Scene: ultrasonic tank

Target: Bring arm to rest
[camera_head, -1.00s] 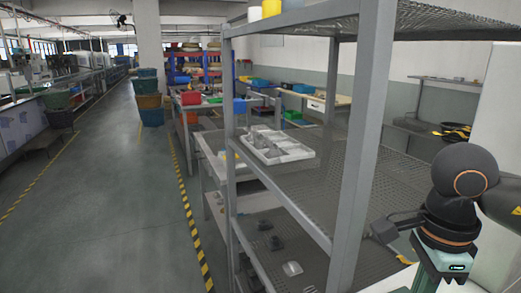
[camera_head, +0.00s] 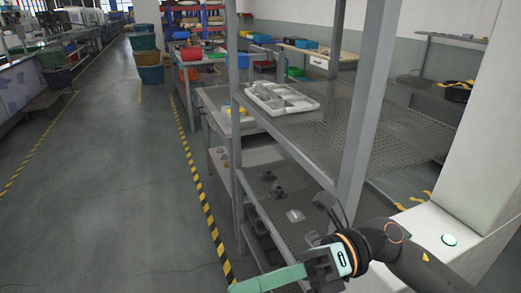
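A pale green bar (camera_head: 268,280) extends left from the hand to the bottom edge. I cannot tell whether it is part of the hand or something held. The fingertips are not clear, so open or shut does not show. My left gripper is not in view.
Small grey parts (camera_head: 294,215) lie on the lower shelf. The aisle floor (camera_head: 110,190) at left is clear, with yellow-black striping.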

